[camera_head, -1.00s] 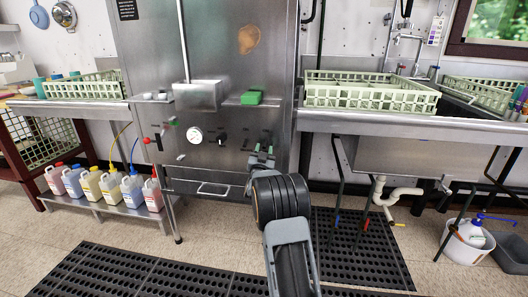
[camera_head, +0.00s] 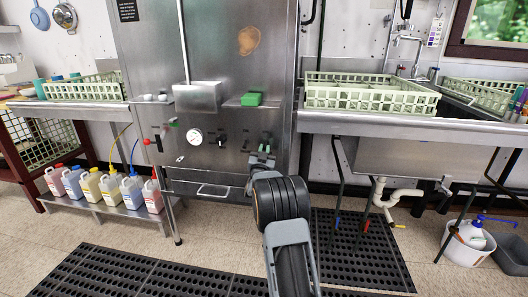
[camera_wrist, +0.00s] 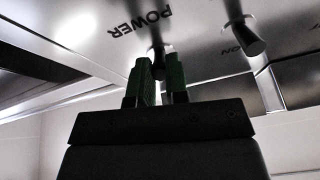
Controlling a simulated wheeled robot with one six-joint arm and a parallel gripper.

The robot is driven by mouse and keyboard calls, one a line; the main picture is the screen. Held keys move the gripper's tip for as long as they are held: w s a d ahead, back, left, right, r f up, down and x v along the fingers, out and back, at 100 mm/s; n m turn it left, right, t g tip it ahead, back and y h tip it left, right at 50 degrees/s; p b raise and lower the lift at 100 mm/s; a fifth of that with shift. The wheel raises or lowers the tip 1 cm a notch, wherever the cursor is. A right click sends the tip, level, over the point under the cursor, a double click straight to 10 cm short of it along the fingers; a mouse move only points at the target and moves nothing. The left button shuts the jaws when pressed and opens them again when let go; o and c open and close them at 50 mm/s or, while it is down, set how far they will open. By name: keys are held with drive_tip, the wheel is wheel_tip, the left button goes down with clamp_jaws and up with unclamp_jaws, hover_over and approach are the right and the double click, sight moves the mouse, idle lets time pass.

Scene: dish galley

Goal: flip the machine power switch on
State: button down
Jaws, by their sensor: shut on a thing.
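The steel dish machine (camera_head: 215,60) stands in the middle of the head view, with a control panel low on its front. My gripper (camera_head: 266,146) is at the right part of that panel. In the wrist view, the green-padded fingers of my gripper (camera_wrist: 159,80) stand on both sides of a small dark power switch (camera_wrist: 157,64), beside upside-down "POWER" lettering. The fingers are shut on the switch. The gripper hides most of it in the head view. Whether it is tilted up or down cannot be told.
A second dark control (camera_wrist: 243,40) sits close beside my fingers. A round gauge (camera_head: 195,136) and a red-knobbed lever (camera_head: 147,142) are further left on the machine. A sink counter (camera_head: 400,122) with a rack (camera_head: 370,108) stands to the right. Chemical jugs (camera_head: 110,187) stand lower left.

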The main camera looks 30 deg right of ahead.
sight(265, 142)
drive_tip(key=shift+r, duration=0.1)
drive_tip(key=shift+r+g+y+p, duration=0.3)
drive_tip(key=shift+r+g+p, duration=0.1)
drive_tip(key=shift+p, duration=0.7)
drive_tip(key=g+p, duration=0.1)
drive_tip(key=p, duration=0.1)
drive_tip(key=r+y+p, duration=0.1)
drive_tip(key=p, duration=0.2)
drive_tip(key=shift+s+a+r+g+y, duration=0.1)
drive_tip(key=shift+s+r+g+y, duration=0.05)
drive_tip(key=shift+r+g+y, duration=0.2)
drive_tip(key=g+y+p, duration=0.1)
drive_tip(key=p, duration=0.5)
drive_tip(key=shift+r+g+y, duration=0.25)
drive_tip(key=shift+r+g, duration=0.1)
drive_tip(key=shift+r, duration=0.05)
drive_tip(key=p, duration=0.3)
drive_tip(key=g+y+p, duration=0.1)
drive_tip(key=p, duration=0.3)
drive_tip(key=shift+r+g+y, duration=0.3)
drive_tip(key=shift+r, duration=0.05)
drive_tip(key=p, duration=0.4)
drive_tip(key=shift+g+y, duration=0.3)
drive_tip(key=shift+g, duration=0.1)
drive_tip(key=shift+f+g+y+p, duration=0.2)
drive_tip(key=shift+g+y+p, duration=0.1)
drive_tip(key=shift+p, duration=0.6)
